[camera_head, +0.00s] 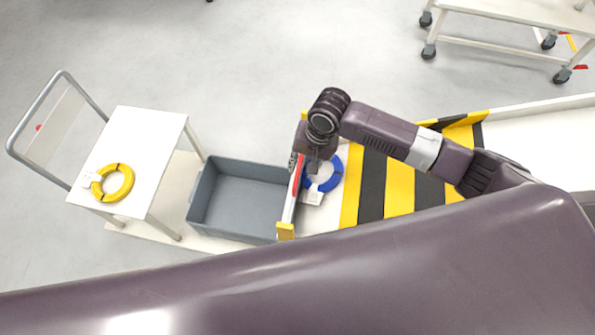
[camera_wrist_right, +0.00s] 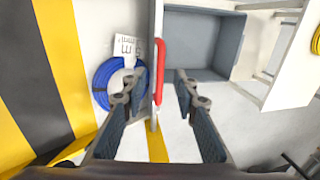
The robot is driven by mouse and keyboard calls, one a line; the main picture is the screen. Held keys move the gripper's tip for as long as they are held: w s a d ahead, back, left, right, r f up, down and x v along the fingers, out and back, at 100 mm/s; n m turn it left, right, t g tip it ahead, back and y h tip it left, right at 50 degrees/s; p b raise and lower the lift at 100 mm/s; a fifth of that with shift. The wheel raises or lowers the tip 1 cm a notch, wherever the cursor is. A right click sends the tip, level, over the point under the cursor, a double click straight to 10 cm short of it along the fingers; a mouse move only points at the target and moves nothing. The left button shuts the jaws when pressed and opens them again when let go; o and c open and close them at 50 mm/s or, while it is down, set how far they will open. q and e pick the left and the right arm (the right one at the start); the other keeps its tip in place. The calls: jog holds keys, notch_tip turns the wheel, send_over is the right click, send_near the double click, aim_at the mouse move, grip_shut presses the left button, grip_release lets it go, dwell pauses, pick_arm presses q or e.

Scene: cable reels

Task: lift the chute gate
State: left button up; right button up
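The chute gate (camera_head: 289,208) is a thin pale panel across the chute's left end, with a red handle (camera_head: 297,174). In the right wrist view, the gate (camera_wrist_right: 157,20) is seen edge-on and its red handle (camera_wrist_right: 160,70) lies between my fingers. My right gripper (camera_wrist_right: 158,80) is open, one finger on each side of the handle, with no visible grip on it. In the head view, my right gripper (camera_head: 309,164) is above the gate, partly hidden by its own wrist. My left gripper is not in view.
A blue cable reel (camera_head: 324,184) with a white tag lies just right of the gate. A grey bin (camera_head: 212,216) stands left of the gate. A white cart (camera_head: 152,125) carries a yellow reel (camera_head: 126,184).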

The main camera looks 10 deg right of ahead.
aim_at(297, 178)
jog(key=f, duration=0.2)
jog(key=a+f, duration=0.1)
jog(key=f, duration=0.2)
jog(key=shift+w+f, duration=0.2)
jog(key=shift+f, duration=0.1)
grip_shut()
